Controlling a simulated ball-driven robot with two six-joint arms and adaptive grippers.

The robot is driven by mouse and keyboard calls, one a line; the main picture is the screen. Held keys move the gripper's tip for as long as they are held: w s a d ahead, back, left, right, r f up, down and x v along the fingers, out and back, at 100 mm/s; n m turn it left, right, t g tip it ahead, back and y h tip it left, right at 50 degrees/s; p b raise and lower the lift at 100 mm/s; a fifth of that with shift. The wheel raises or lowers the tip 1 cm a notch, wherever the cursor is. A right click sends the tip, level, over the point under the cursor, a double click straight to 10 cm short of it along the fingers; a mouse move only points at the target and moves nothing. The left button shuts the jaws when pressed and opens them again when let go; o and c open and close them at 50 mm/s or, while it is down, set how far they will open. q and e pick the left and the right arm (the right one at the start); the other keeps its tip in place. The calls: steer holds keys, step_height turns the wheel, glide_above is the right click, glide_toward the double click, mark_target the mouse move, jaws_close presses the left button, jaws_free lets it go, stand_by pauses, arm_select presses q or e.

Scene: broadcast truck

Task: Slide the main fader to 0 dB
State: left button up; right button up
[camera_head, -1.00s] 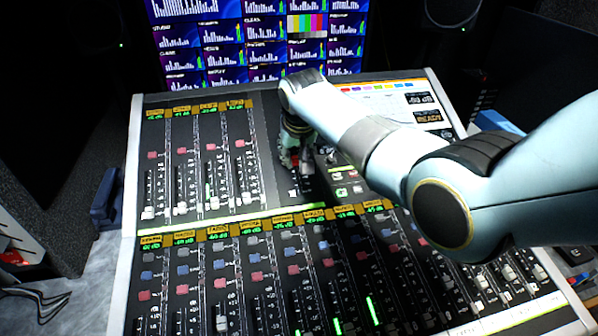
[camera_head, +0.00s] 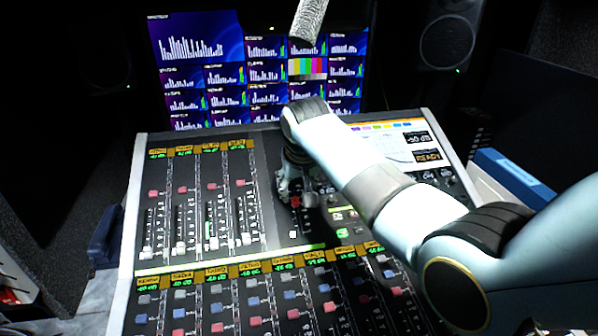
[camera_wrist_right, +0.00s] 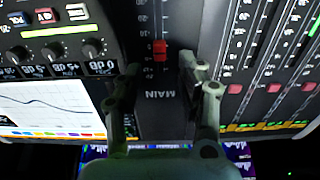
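The main fader has a red cap (camera_wrist_right: 160,48) in a dark slot, with the word MAIN printed on the panel beside it. In the right wrist view, my right gripper (camera_wrist_right: 160,64) has its two fingers spread, one on each side of the fader strip. The red cap shows between and slightly past the fingertips, with gaps on both sides. In the head view, my right gripper (camera_head: 292,196) points down at the mixing console (camera_head: 265,185), and the red cap (camera_head: 296,201) shows at its tips. My left gripper is not in view.
Four channel faders (camera_head: 181,246) stand left of the main strip, with more channel strips along the front. Knobs (camera_wrist_right: 93,48) and a display (camera_wrist_right: 45,108) lie on the other side. A monitor screen (camera_head: 190,48) stands behind. A grey textured cylinder (camera_head: 310,18) hangs at the top.

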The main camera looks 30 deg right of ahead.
steer(key=v, duration=0.8)
steer(key=shift+s, duration=0.1)
